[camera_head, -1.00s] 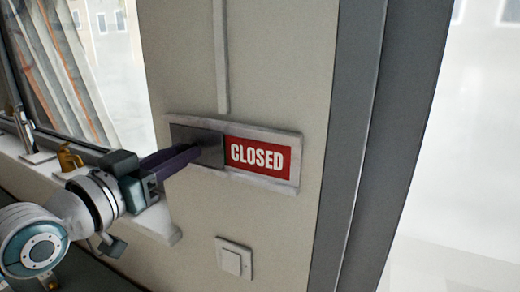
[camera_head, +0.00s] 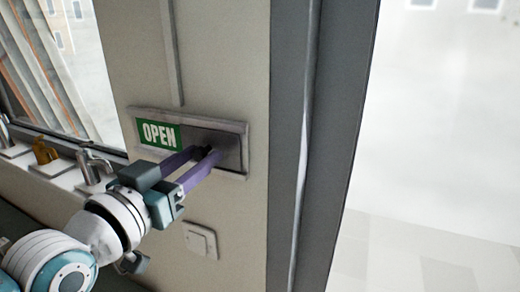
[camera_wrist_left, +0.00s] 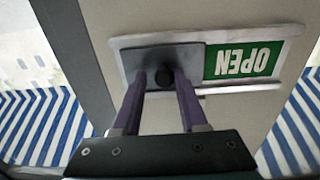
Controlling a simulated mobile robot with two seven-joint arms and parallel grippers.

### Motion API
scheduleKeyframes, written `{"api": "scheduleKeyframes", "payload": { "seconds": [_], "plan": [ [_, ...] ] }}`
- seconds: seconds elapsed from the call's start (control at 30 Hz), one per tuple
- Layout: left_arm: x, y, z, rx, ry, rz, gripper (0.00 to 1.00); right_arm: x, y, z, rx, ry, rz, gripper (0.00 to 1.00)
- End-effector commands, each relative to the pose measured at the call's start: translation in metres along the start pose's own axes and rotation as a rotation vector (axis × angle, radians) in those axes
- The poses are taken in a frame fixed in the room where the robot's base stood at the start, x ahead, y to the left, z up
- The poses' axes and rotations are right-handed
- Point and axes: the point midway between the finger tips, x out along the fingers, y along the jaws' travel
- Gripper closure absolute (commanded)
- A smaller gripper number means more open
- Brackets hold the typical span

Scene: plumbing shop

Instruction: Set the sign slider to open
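The wall sign (camera_head: 245,150) is a pale frame with a dark grey sliding plate (camera_head: 232,150) at its right end in the head view. The green panel with "OPEN" (camera_head: 158,134) is uncovered at the left; the "CLOSED" panel is hidden behind the plate. In the left wrist view the sign appears upside down, with the plate (camera_wrist_left: 190,60) on the left and "OPEN" (camera_wrist_left: 243,62) on the right. My left gripper (camera_head: 210,154) is at the plate, its purple fingers apart on either side of a small dark knob (camera_wrist_left: 165,77), with a gap visible on one side. My right gripper is out of view.
A light switch (camera_head: 200,240) is on the wall below the sign. Several taps, one brassy (camera_head: 45,151) and one chrome (camera_head: 92,166), stand on a sill at the left. A grey door frame (camera_head: 292,150) stands to the right.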

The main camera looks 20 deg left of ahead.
Motion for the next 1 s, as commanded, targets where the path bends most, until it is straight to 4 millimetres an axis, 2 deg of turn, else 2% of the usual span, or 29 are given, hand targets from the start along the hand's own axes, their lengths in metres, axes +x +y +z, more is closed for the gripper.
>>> {"api": "scheduleKeyframes", "payload": {
  "seconds": [0.03, 0.2, 0.53, 0.67, 1.0],
  "plan": [
    [0.000, 0.001, -0.001, -0.001, 0.002, 0.002, 0.58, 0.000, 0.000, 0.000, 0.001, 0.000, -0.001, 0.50],
    [0.000, 0.000, 0.000, 0.000, 0.001, 0.000, 0.41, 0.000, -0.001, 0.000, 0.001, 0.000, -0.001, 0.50],
    [-0.005, -0.001, 0.002, 0.000, -0.002, -0.002, 0.41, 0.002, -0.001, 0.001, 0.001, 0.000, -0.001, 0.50],
    [-0.022, -0.001, 0.003, 0.000, -0.002, -0.002, 0.41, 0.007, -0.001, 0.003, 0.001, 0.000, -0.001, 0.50],
    [-0.082, -0.001, 0.004, 0.001, -0.002, -0.001, 0.41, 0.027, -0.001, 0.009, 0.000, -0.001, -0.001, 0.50]
  ]
}}
